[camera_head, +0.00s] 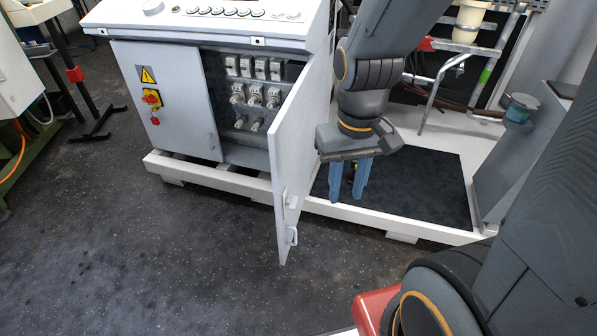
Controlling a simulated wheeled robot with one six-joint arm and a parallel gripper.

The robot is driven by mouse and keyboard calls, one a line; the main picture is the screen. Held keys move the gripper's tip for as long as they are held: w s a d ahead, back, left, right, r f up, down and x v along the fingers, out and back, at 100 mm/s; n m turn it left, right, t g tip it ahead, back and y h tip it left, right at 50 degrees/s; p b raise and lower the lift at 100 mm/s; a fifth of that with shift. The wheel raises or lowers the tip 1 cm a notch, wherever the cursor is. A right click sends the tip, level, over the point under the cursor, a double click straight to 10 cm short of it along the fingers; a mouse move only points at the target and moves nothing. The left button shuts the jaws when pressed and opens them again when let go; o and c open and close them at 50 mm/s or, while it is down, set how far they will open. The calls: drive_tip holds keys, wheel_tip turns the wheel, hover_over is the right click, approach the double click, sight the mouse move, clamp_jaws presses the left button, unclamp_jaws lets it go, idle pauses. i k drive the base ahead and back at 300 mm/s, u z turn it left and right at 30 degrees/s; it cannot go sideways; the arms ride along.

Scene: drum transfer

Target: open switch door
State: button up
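The switch door (293,160) is a light grey panel on the right half of a grey cabinet (180,95). It stands swung outward, well open, and reaches toward me.
A closed left door carries a yellow warning sign (146,75) and a red-yellow switch (151,97). A white base frame (222,178) runs along the floor under the cabinet. A dark mat (425,190) lies to the right. The dark floor (130,250) in front is free.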

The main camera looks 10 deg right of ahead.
sight(174, 73)
drive_tip(key=u, duration=2.3)
drive_tip(key=i, duration=1.25)
drive_tip(key=z, duration=3.15)
